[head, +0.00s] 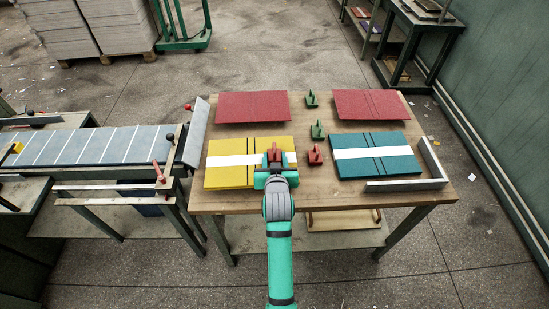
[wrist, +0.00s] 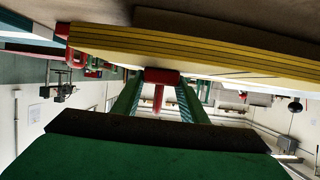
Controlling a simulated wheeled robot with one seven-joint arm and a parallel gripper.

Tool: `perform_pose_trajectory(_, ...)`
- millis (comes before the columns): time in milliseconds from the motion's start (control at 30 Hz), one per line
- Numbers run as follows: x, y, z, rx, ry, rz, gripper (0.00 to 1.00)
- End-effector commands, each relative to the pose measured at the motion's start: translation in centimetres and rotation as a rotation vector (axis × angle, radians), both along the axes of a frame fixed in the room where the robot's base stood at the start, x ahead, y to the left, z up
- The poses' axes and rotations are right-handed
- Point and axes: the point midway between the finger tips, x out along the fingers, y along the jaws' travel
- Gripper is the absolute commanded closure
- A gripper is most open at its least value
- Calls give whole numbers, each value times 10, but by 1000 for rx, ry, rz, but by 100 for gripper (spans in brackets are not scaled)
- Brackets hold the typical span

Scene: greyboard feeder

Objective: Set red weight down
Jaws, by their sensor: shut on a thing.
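A red weight (head: 274,153) with an upright handle is between the fingers of my gripper (head: 275,168), over the right part of the yellow board stack (head: 225,178) and its white band. In the wrist view my gripper (wrist: 158,92) is shut on the red weight (wrist: 160,77), whose base is close to the edge of the yellow stack (wrist: 210,52). I cannot tell whether the base touches the stack. A second red weight (head: 315,156) stands on the wooden table (head: 310,187), just right of the yellow stack.
A teal board stack (head: 376,168) with a white band lies right, beside a metal angle bar (head: 408,185). Two red boards (head: 252,107) (head: 371,104) lie at the back. Green weights (head: 311,99) (head: 318,130) stand between stacks. A feeder conveyor (head: 90,145) is left.

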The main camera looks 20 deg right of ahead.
Motion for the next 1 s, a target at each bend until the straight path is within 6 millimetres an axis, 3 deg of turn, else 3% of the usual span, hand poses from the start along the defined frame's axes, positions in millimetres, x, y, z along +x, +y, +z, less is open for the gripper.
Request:
perform_pose_trajectory(33, 0, 1, 0, -1, -3, 1, 100)
perform_pose_trajectory(67, 0, 1, -1, -1, 0, 1, 54)
perform_pose_trajectory(100, 0, 1, -1, -1, 0, 1, 44)
perform_pose_trajectory(133, 0, 1, -1, 0, 0, 1, 42)
perform_pose_trajectory(567, -6, 3, 5, 1, -1, 1, 42)
perform_pose_trajectory(1000, -79, 24, 36, 2, 0, 1, 42)
